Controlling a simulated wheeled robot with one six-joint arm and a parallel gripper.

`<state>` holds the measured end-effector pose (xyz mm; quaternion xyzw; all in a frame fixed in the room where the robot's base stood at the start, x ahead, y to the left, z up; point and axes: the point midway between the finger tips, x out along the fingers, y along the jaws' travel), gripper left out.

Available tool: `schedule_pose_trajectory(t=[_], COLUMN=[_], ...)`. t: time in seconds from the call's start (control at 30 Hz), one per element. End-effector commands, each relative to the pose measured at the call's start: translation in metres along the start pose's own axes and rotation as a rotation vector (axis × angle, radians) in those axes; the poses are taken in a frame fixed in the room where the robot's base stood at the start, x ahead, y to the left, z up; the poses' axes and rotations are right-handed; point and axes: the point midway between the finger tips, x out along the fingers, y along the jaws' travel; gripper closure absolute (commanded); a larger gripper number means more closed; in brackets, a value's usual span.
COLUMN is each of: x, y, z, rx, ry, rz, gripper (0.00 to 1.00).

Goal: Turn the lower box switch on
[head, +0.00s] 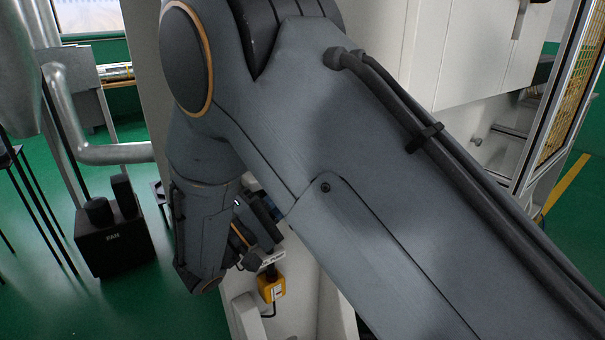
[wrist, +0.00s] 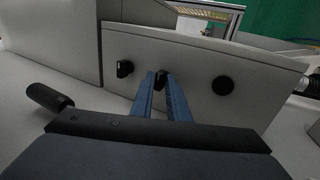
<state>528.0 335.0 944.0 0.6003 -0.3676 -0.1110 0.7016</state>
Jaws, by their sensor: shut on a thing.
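In the wrist view, a pale grey box face (wrist: 190,70) carries a small black switch (wrist: 161,80). The two blue fingers of my gripper (wrist: 160,77) reach the face and are shut on this switch, one finger on each side, covering part of it. A second black switch with a light mark (wrist: 125,69) sits to its left on the same face, apart from the fingers. In the head view my gripper (head: 262,214) is largely hidden behind my arm, and the held switch cannot be made out.
A round black knob (wrist: 223,86) is right of the fingers on the box face. A black cylindrical handle (wrist: 50,98) stands out at the left. In the head view, a yellow box (head: 271,287) is below my gripper, and a black FAN box (head: 113,242) stands left.

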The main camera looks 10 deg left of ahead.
Motion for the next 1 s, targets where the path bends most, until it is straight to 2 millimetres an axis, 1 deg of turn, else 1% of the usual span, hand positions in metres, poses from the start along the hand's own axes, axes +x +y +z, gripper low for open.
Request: schedule_pose_trajectory(t=[0.63, 0.67, 0.73, 0.77, 1.0], x=[0.0005, 0.0005, 0.0004, 0.0002, -0.0006], y=[-0.0011, -0.0011, -0.0009, -0.0008, 0.0000], z=[0.0007, 0.0007, 0.0005, 0.0004, -0.0002], rx=[0.017, 0.017, 0.017, 0.018, 0.019], ry=[-0.011, -0.011, -0.010, -0.010, -0.008], rz=[0.000, 0.000, 0.000, 0.000, 0.000], gripper=[1.00, 0.82, 0.70, 0.67, 0.67])
